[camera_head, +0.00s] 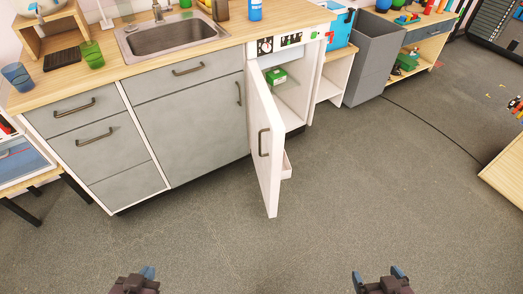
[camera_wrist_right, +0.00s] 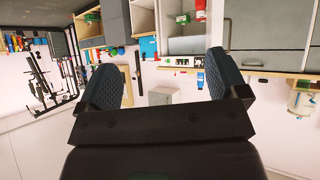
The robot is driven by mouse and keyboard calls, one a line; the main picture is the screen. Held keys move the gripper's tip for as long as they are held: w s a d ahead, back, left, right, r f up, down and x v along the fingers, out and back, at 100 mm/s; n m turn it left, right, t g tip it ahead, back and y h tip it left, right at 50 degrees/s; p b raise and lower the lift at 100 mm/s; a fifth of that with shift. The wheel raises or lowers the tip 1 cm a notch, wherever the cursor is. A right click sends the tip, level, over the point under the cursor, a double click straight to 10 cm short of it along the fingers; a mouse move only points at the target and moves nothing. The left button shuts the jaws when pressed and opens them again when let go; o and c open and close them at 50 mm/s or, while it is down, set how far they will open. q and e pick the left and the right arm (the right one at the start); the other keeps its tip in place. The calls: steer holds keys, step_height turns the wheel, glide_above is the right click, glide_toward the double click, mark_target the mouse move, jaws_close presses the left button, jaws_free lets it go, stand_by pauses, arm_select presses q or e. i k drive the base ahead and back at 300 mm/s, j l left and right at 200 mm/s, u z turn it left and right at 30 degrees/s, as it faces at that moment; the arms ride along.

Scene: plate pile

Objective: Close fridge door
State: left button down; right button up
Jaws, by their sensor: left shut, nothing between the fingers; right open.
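The fridge door (camera_head: 266,143) is white with a dark bar handle, and it stands wide open, swung out into the room from the kitchen counter. Behind it the fridge's inside (camera_head: 294,97) shows, with a green box (camera_head: 276,76) on a shelf. A small white bin sticks out from the door's inner side near the bottom. My left gripper (camera_head: 147,272) is shut and empty at the bottom edge, left of the door and apart from it. My right gripper (camera_head: 379,275) is open and empty, right of the door and apart from it; its fingers also show in the right wrist view (camera_wrist_right: 162,85).
Grey drawers and cabinets (camera_head: 195,120) with a sink (camera_head: 173,35) stand left of the fridge. A grey bin (camera_head: 371,58) and a wooden shelf unit (camera_head: 432,45) stand to the right. The grey floor (camera_head: 350,180) around the door is clear. A wooden edge (camera_head: 505,172) shows at far right.

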mark_target(267, 144)
steer(key=i+j+z, duration=0.45)
steer(key=i+j, duration=0.65)
steer(key=k+j+z, duration=0.15)
steer(key=k, duration=0.15)
steer(key=k+z, duration=0.15)
steer(key=k+j, duration=0.05)
steer(key=k, duration=0.05)
